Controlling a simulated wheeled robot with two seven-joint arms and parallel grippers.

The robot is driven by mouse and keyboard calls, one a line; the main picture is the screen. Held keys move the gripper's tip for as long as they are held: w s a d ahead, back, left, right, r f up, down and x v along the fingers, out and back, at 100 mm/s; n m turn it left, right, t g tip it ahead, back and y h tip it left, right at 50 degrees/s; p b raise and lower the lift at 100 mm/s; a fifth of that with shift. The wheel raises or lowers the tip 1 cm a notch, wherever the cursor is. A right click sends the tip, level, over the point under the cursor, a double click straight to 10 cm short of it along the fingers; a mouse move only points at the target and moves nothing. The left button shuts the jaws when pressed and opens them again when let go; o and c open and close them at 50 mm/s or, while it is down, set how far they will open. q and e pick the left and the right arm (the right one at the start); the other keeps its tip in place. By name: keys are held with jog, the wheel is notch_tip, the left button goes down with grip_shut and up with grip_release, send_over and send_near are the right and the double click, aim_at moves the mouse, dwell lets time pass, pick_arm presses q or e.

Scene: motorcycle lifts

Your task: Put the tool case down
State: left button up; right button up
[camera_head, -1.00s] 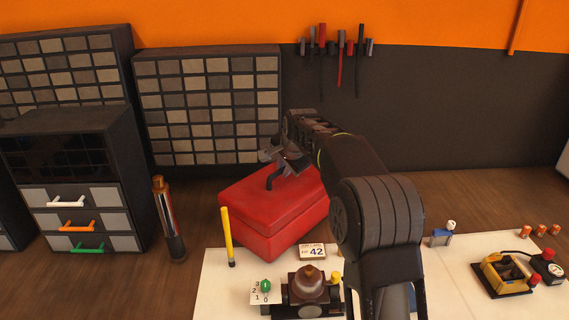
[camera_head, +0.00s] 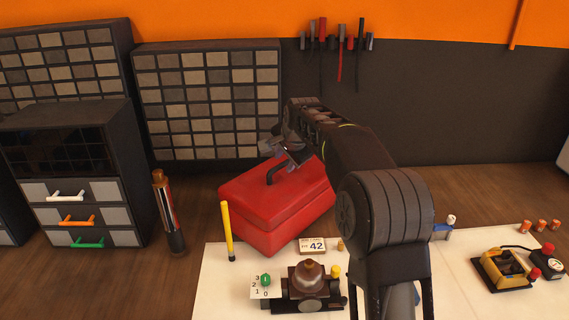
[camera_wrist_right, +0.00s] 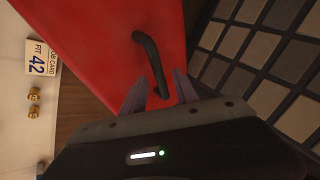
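The red tool case (camera_head: 268,222) sits on the wooden bench, turned at an angle, its front corner at the back edge of the white mat (camera_head: 225,290). Its dark handle (camera_head: 279,173) stands up from the lid. My right gripper (camera_head: 277,150) is just above the handle, open and empty. In the right wrist view the two fingertips (camera_wrist_right: 158,82) are spread, with the handle (camera_wrist_right: 149,60) showing between and beyond them over the red lid (camera_wrist_right: 112,35). My left gripper is not in view.
A yellow stick (camera_head: 227,232) and a dark cylinder with a copper-coloured top (camera_head: 168,213) stand left of the case. A job card marked 42 (camera_head: 313,246) and a dark fixture (camera_head: 306,286) are in front. Drawer cabinets (camera_head: 208,105) stand behind.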

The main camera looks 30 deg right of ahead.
jog(key=b+v, duration=0.2)
jog(key=v, duration=0.8)
jog(key=shift+r, duration=0.1)
jog(key=shift+c, duration=0.5)
